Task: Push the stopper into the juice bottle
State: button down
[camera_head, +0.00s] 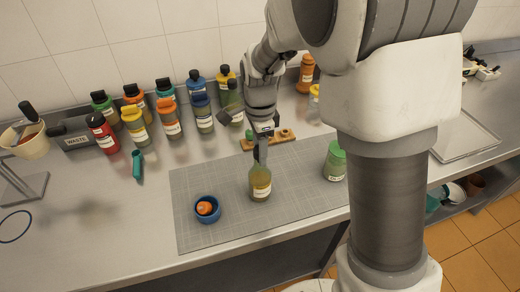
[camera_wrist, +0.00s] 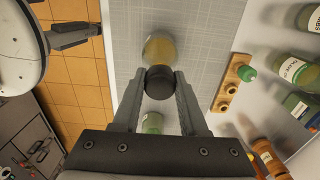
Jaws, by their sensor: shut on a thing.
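The juice bottle (camera_head: 260,186), with yellowish-green content and a white label, stands upright on the grey mat. It also shows in the wrist view (camera_wrist: 159,47), just beyond my fingertips. My gripper (camera_head: 262,153) is directly above the bottle, pointing down. In the wrist view my gripper (camera_wrist: 160,80) is shut on a dark round stopper (camera_wrist: 159,84), which lines up with the bottle's top. The bottle's mouth is hidden behind the stopper, so I cannot tell how deep it sits. The stopper is too small to make out in the head view.
A wooden block (camera_head: 282,138) with a green stopper (camera_head: 249,134) lies behind the bottle. A blue bowl (camera_head: 207,214) holding an orange thing (camera_head: 205,208) stands left. A green-lidded jar (camera_head: 335,165) stands right. Several bottles line the wall. The mat's front is clear.

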jog(key=shift+r+p, duration=0.85)
jog(key=shift+r, duration=0.25)
jog(key=shift+s, duration=0.15)
